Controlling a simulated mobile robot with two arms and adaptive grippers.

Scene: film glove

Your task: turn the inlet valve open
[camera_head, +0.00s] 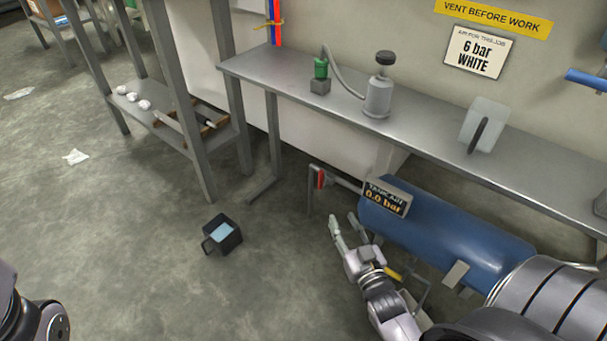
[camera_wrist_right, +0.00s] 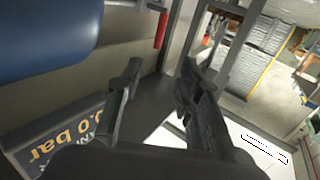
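A red valve handle (camera_head: 320,178) sits on the grey pipe (camera_head: 341,181) at the left end of the blue tank (camera_head: 450,232); I cannot tell from any label whether it is the inlet valve. The handle also shows in the right wrist view (camera_wrist_right: 161,30), beyond the fingertips. The tank's display (camera_head: 387,197) reads 0.0 bar. My right gripper (camera_head: 343,217) is open and empty, in front of the tank's left end, apart from the handle. A yellow piece (camera_head: 393,275) shows beside my right wrist. My left gripper is out of view.
A metal bench (camera_head: 430,133) runs above the tank, with a grey canister (camera_head: 378,97) and a green-topped fitting (camera_head: 320,70) on it. The floor at left is mostly clear.

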